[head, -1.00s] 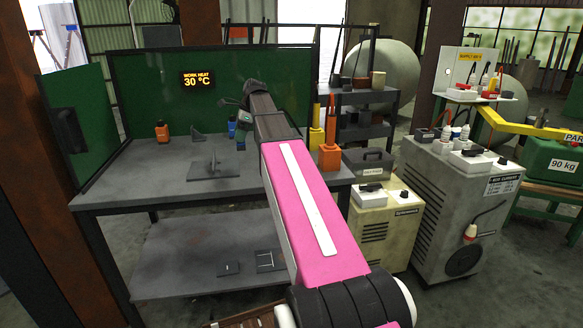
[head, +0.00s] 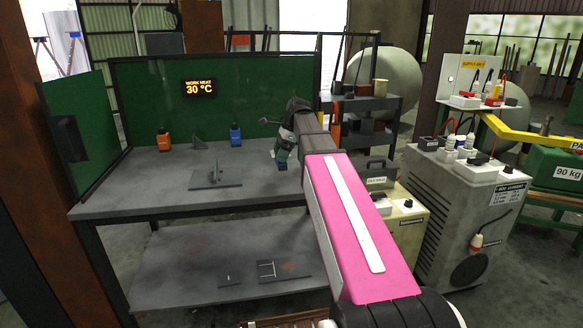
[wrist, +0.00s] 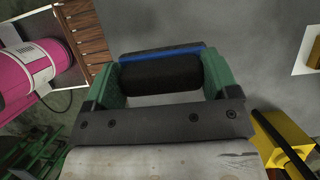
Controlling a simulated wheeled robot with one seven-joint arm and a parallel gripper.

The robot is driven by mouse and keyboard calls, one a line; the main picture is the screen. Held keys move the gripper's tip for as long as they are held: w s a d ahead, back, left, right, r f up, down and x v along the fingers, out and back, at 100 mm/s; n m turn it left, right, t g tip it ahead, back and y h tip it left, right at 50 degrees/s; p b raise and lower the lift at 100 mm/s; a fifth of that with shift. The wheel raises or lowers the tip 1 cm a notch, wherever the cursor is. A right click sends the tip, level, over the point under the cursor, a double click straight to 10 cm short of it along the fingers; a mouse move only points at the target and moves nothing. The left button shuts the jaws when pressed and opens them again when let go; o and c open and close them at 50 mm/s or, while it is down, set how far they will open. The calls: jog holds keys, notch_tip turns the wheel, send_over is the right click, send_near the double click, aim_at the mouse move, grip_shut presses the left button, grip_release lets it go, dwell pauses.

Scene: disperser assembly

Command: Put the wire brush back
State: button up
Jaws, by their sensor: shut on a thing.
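My gripper (head: 281,158) is over the right part of the grey workbench (head: 110,195), pointing down. In the wrist view its green fingers (wrist: 160,82) are shut on a dark, rounded piece with a blue edge, which I take to be the wire brush (wrist: 160,72). Its bristles cannot be made out. A yellow holder (wrist: 289,137) with a dark rod shows at the lower right of the wrist view, apart from the gripper. In the head view my arm hides most of the bench's right end and the holders there.
A steel plate with an upright piece (head: 215,178) lies mid-bench. A dark shelf rack (head: 375,103) and machines (head: 465,215) stand to the right.

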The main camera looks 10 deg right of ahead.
jog(key=d, duration=0.1)
jog(key=w+d+f, duration=0.1)
jog(key=d+f, duration=0.1)
jog(key=shift+w+d+f, duration=0.25)
jog(key=shift+w+d, duration=0.1)
jog(key=shift+f, duration=2.05)
jog(key=o, duration=0.8)
jog(key=shift+f, duration=0.1)
jog(key=v, duration=1.2)
jog(key=shift+d, duration=0.1)
